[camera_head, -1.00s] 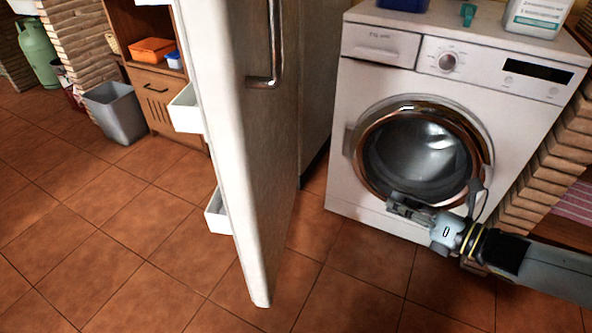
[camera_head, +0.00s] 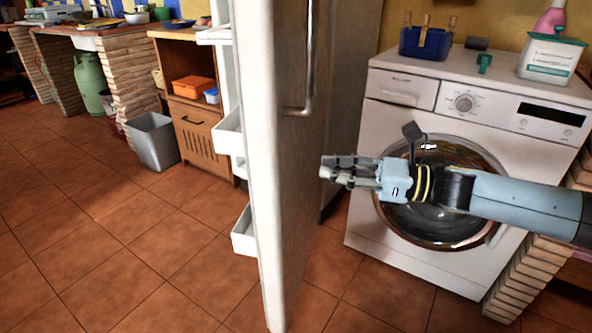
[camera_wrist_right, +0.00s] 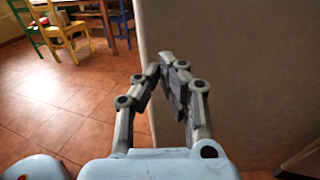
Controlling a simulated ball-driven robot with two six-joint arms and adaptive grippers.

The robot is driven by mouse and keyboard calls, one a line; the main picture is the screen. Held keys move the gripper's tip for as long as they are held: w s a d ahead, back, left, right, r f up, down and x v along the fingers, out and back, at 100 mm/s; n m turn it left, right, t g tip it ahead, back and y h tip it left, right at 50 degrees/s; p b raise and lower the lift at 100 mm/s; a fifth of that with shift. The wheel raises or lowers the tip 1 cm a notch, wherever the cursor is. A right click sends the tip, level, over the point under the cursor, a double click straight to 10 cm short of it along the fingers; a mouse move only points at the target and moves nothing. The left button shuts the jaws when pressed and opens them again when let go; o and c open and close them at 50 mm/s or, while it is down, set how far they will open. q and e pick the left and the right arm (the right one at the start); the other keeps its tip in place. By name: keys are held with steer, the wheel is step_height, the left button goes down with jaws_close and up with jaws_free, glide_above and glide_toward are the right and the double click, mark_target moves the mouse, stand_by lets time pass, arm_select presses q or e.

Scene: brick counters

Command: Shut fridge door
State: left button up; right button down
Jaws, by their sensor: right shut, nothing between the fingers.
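The fridge door (camera_head: 297,190) stands swung wide open in the head view, its edge toward me, with white shelves on its left side and a metal handle (camera_head: 306,75) on its right face. My right gripper (camera_head: 338,170) is shut and empty, to the right of the door and in front of the washing machine. In the right wrist view the shut fingers (camera_wrist_right: 172,75) point at the door's grey face (camera_wrist_right: 225,70) near its left edge. I cannot tell whether they touch it. The fridge interior is hidden behind the door. My left gripper is out of view.
A washing machine (camera_head: 400,135) with bottles and a blue caddy (camera_head: 425,43) on top stands at the right. A grey bin (camera_head: 153,141) and a wooden cabinet (camera_head: 205,138) stand at the left. The tiled floor (camera_head: 120,240) left of the door is clear.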

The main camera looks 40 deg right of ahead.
mark_target(283, 163)
steer(key=x, duration=0.6)
steer(key=shift+w+a, duration=0.2)
steer(key=shift+w, duration=0.1)
steer(key=shift+a, duration=0.1)
